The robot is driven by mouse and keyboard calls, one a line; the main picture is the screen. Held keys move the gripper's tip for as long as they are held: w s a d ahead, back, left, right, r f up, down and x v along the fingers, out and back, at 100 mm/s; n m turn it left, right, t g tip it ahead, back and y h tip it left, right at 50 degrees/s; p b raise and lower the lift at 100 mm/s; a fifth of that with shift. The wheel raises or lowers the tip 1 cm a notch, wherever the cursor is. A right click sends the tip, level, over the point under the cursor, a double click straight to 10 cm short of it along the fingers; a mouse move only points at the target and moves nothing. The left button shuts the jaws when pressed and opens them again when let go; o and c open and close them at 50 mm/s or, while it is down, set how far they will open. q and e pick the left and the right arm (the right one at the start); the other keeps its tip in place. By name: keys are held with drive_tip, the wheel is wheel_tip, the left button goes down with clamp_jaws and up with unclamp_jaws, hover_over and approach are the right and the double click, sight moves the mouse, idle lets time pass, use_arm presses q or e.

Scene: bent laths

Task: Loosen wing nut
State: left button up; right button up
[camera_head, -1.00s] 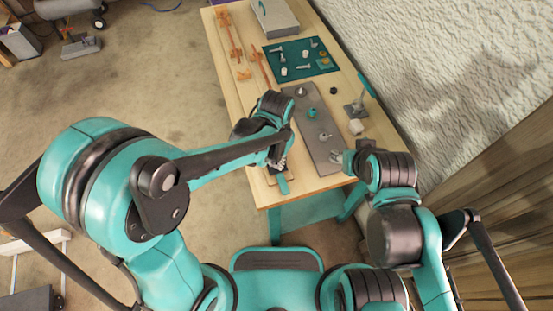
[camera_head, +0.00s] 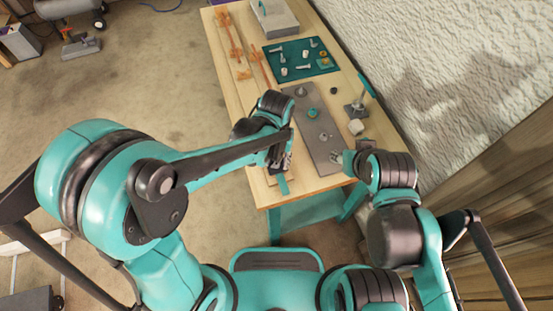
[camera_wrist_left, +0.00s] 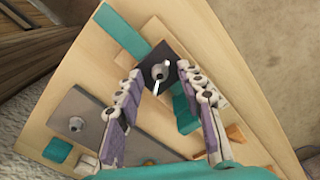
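In the left wrist view a shiny metal wing nut (camera_wrist_left: 158,73) sits on a small dark plate (camera_wrist_left: 172,52) beside a teal strip (camera_wrist_left: 120,32). My left gripper (camera_wrist_left: 158,76) is open, with one finger on each side of the nut and a visible gap around it. In the head view my left gripper (camera_head: 284,160) is over the near end of the bench, largely hiding the nut; the teal strip (camera_head: 283,186) shows just in front. My right gripper (camera_head: 346,160) is at the right edge of the long grey plate, too small to read.
The long grey plate (camera_head: 310,120) carries several metal pieces and a teal one. A teal mat (camera_head: 298,70) with small hardware, orange clamps (camera_head: 229,37) and a grey box (camera_head: 274,18) lie farther back. A teal-handled tool (camera_head: 358,102) stands at the bench's right edge.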

use_arm(q)
drive_tip(key=shift+r, duration=0.1)
wheel_tip(320, 180, up, 12)
idle(0.5)
drive_tip(key=n+b, duration=0.2)
hover_over(277, 164)
wheel_tip(277, 164, down, 5)
drive_tip(key=shift+w+f, duration=0.1)
drive_tip(key=shift+f, duration=0.05)
wheel_tip(277, 164, down, 7)
drive_tip(key=b, duration=0.3)
drive_tip(key=shift+a, duration=0.1)
